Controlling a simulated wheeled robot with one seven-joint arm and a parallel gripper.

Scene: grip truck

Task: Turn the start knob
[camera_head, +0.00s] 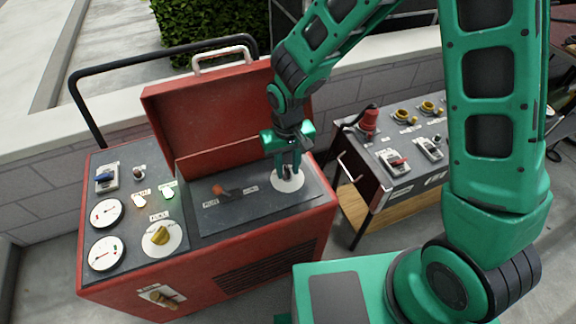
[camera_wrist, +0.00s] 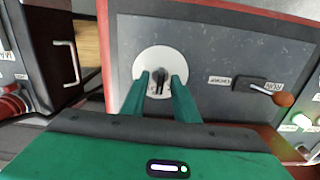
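The start knob (camera_wrist: 159,80) is a small black knob on a white round dial plate (camera_wrist: 147,59). The dial also shows in the head view (camera_head: 287,184), on the dark sloped panel under the raised red lid, mostly behind my gripper. My gripper (camera_head: 290,172) points down at the dial. In the wrist view its two green fingers (camera_wrist: 159,82) stand on either side of the knob with a small gap visible on each side. Whether the fingertips touch the knob is not clear.
Left of the dial is an orange-handled lever (camera_head: 228,191). A yellow knob (camera_head: 160,236), gauges (camera_head: 106,213) and lit lamps (camera_head: 168,195) fill the left panel. The raised red lid (camera_head: 215,120) stands behind my gripper. A second control cabinet (camera_head: 400,165) stands to the right.

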